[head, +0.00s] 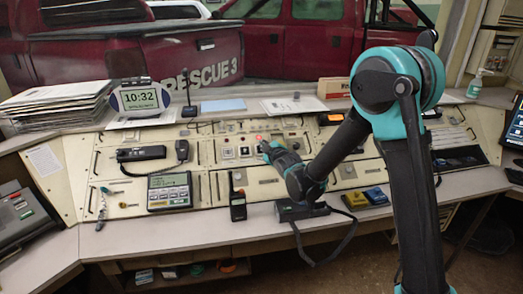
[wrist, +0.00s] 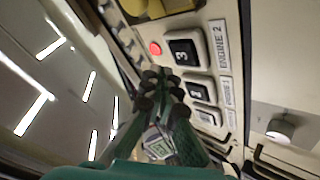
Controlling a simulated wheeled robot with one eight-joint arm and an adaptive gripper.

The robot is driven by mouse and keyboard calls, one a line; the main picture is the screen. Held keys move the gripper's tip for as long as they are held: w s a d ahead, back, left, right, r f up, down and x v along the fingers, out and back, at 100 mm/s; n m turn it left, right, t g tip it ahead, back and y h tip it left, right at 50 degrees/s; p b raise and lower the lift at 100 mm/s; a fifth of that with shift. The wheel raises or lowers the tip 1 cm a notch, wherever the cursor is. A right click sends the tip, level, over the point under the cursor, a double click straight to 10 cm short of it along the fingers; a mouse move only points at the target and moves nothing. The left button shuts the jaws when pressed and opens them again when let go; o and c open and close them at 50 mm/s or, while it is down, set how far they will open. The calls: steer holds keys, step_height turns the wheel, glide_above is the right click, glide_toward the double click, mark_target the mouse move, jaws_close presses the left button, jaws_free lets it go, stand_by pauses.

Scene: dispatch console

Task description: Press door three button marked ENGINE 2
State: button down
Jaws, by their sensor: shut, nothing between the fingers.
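In the wrist view a square black button (wrist: 184,48) marked 3 sits in a pale frame, with the label ENGINE 2 (wrist: 219,46) beside it. A round red light (wrist: 155,48) glows on its other side. My gripper (wrist: 161,84) is shut and empty, its dark fingertips in front of the panel just below the button in the picture. I cannot tell whether they touch the panel. In the head view my gripper (head: 264,147) is at the console's middle panel, just below a red light (head: 259,138), and seems to hide the button there.
More black buttons (wrist: 197,92) line up beside button 3. In the head view, a handheld radio (head: 238,206) stands left of my wrist, and a dark device with a strap (head: 301,211) lies below it. A white knob (wrist: 279,131) sticks out in the wrist view.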

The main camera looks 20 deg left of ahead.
steer(key=shift+s+d+r, duration=0.3)
steer(key=shift+s+r, duration=0.15)
steer(key=shift+r, duration=0.35)
steer(key=shift+s+d+r, duration=0.25)
steer(key=shift+s+r, duration=0.2)
steer(key=shift+r, duration=0.3)
step_height(320, 180, up, 8)
stand_by(0.3)
